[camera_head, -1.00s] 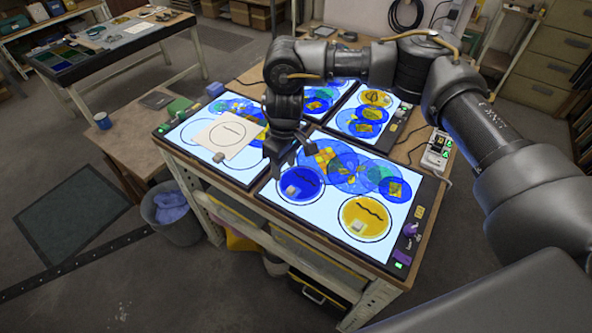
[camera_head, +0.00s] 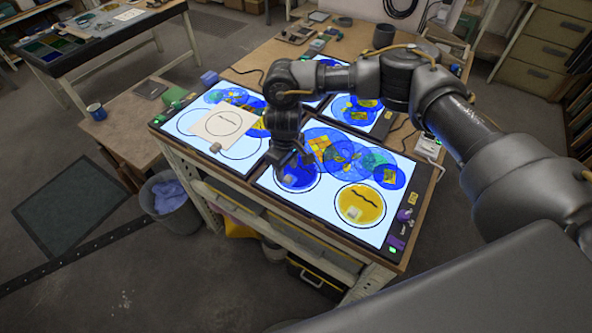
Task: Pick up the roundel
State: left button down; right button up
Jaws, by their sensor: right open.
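Round glass roundels lie on the lit panel (camera_head: 415,196) nearest me. A deep blue roundel (camera_head: 305,182) sits inside a drawn ring at the left, with a small pale block (camera_head: 288,180) on it. A yellow roundel (camera_head: 360,209) with a dark wavy line and a pale block lies in the ring to its right. Several overlapping blue roundels (camera_head: 345,162) lie behind them. My right gripper (camera_head: 292,165) is open and points down over the blue roundel, hiding part of it. I cannot tell whether its fingers touch the glass. My left gripper is not in view.
A second lit panel (camera_head: 190,122) on the left bears a cream sheet (camera_head: 222,124) with a drawn circle and more blue discs. A third panel lies behind my right arm. A small purple object (camera_head: 404,214) stands at the near panel's right edge. A bin (camera_head: 170,208) stands on the floor.

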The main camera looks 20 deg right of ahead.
aim_at(287, 178)
jog(key=shift+s+f+p, duration=0.1)
jog(key=shift+f+p, duration=0.25)
jog(key=shift+f, duration=1.35)
grip_shut()
jog(key=shift+r, duration=0.1)
